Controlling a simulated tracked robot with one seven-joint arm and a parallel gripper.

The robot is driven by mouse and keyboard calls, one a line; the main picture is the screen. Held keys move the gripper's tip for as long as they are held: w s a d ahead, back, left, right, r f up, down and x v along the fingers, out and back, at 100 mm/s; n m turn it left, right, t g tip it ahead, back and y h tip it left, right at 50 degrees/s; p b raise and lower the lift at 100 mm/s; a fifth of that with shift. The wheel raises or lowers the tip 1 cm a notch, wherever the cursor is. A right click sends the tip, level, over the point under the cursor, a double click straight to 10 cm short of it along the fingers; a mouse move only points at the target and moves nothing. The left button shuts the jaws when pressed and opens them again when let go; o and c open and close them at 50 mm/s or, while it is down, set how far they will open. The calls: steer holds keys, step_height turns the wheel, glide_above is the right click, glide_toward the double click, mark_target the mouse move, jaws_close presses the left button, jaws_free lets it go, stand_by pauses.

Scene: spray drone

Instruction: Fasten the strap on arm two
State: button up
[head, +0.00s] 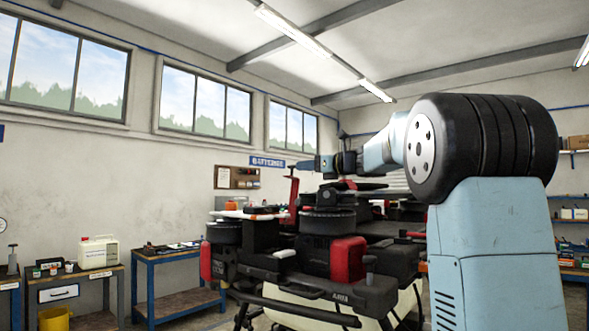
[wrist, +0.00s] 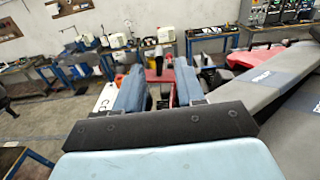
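The spray drone (head: 330,250), black with red parts and a pale tank below, stands in the middle of the head view. My gripper (head: 306,164) reaches in from the right above it, near a red upright piece (head: 293,193). In the wrist view the two blue fingers of my gripper (wrist: 161,92) are apart, with no object clearly held. Red and black parts (wrist: 160,74) show beyond the gap; I cannot tell whether they touch the fingers. Grey beams with labels (wrist: 258,78) lie at the right of the wrist view. I cannot make out the strap or which arm is arm two.
A blue-framed bench (head: 180,255) and another bench with a white jug (head: 98,252) stand at the left wall. A yellow bucket (head: 55,318) is under it. Shelves (head: 572,215) stand at the right. Open floor (wrist: 65,125) shows at the left of the wrist view.

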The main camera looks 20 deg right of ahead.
steer(key=x, duration=0.5)
steer(key=shift+w+a, duration=0.2)
steer(key=shift+w, duration=0.1)
steer(key=shift+c, duration=0.4)
jaws_close()
